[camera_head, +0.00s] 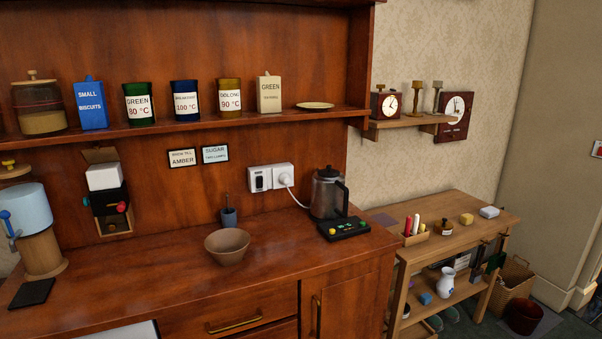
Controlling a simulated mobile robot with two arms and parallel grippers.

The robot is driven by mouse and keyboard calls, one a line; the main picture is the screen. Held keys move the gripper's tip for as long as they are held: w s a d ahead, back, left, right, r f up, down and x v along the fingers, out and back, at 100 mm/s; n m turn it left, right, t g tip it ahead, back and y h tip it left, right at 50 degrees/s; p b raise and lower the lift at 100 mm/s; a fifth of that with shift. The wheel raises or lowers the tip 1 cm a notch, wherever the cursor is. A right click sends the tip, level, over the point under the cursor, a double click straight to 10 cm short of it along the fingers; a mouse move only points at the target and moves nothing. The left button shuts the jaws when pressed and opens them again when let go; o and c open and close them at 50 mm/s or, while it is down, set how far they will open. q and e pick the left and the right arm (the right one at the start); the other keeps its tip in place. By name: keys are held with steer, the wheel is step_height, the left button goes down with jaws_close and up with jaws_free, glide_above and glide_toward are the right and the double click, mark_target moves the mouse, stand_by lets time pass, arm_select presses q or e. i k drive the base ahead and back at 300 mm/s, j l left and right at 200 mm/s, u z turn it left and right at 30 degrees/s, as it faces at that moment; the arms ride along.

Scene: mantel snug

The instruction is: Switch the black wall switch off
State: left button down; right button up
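A white double wall socket (283,173) is on the wooden back panel above the counter. Its left half carries a small black switch (259,182); whether it is set on or off is too small to tell. A white plug sits in the right half, and its cord runs to the glass and black kettle (327,191). Another small pale wall plate (597,149) with a red mark shows at the far right edge, partly cut off. Neither of my grippers is in view.
The kettle stands on a black base (344,229) with coloured buttons, right of the socket. A shelf (230,125) with tins runs above. The counter's front middle is clear.

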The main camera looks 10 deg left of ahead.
mark_target(258, 179)
steer(key=i+l, duration=0.2)
steer(key=l, duration=0.2)
steer(key=i+l, duration=0.2)
steer(key=l, duration=0.2)
steer(key=i+l, duration=0.15)
steer(key=l, duration=0.2)
steer(key=i+l, duration=0.2)
steer(key=l, duration=0.2)
steer(key=i+l, duration=0.2)
steer(key=l, duration=0.2)
steer(key=i+l, duration=0.2)
steer(key=l, duration=0.2)
